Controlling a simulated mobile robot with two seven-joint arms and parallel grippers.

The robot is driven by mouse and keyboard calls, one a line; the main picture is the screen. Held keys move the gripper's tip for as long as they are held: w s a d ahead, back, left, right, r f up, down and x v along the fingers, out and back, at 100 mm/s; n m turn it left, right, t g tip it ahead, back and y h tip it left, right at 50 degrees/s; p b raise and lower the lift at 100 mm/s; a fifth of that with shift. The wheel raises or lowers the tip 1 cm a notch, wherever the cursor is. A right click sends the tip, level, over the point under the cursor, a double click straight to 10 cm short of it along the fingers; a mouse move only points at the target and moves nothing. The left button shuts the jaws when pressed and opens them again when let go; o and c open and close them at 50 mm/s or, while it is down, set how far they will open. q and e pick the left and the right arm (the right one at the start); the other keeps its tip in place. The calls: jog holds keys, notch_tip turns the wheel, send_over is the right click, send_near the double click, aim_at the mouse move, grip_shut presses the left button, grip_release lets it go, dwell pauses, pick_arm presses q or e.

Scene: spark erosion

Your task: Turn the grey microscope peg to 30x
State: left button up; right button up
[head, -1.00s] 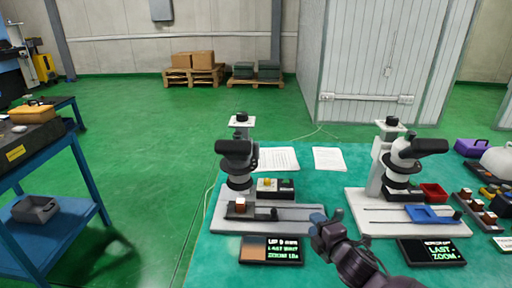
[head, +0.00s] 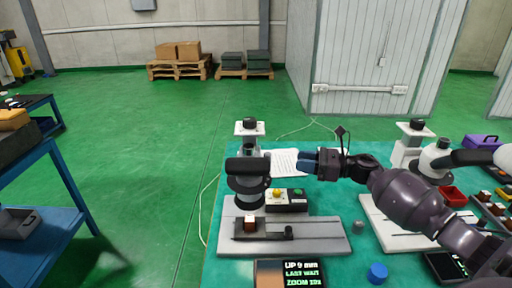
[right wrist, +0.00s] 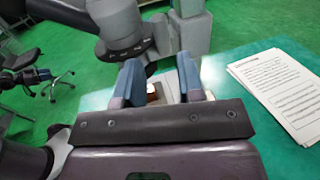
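The grey microscope (head: 247,180) stands at the left of the green bench, with a dark head and lens barrel on a pale base. Its lower body also shows at the top of the right wrist view (right wrist: 122,22). I cannot make out its zoom peg clearly. The display (head: 292,274) in front seems to read "UP 9 mm", "LAST WAIT" and "ZOOM 10x". My right gripper (head: 308,161) is to the right of the microscope head, blue fingers pointing left towards it, apart from it. In the right wrist view its fingers (right wrist: 160,82) are apart with nothing held.
A second white microscope (head: 408,145) stands to the right, partly behind my right arm. Paper sheets (head: 282,163) lie behind the gripper. A yellow-buttoned box (head: 287,200) sits behind the stage. A blue cylinder (head: 377,273) and a grey one (head: 358,228) stand on the bench.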

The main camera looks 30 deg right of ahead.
aim_at(268, 153)
pick_arm(q)
jog(key=shift+s+a+r+p, duration=0.1)
jog(key=shift+s+r+p, duration=0.45)
jog(key=shift+r+p, duration=0.3)
pick_arm(e)
jog(key=x, duration=1)
jog(key=shift+w+a, duration=0.2)
jog(key=shift+a, duration=0.05)
pick_arm(q)
jog(key=shift+f, duration=0.1)
pick_arm(e)
grip_shut()
pick_arm(q)
jog(key=shift+s+f, duration=0.2)
jog(key=shift+s, duration=0.15)
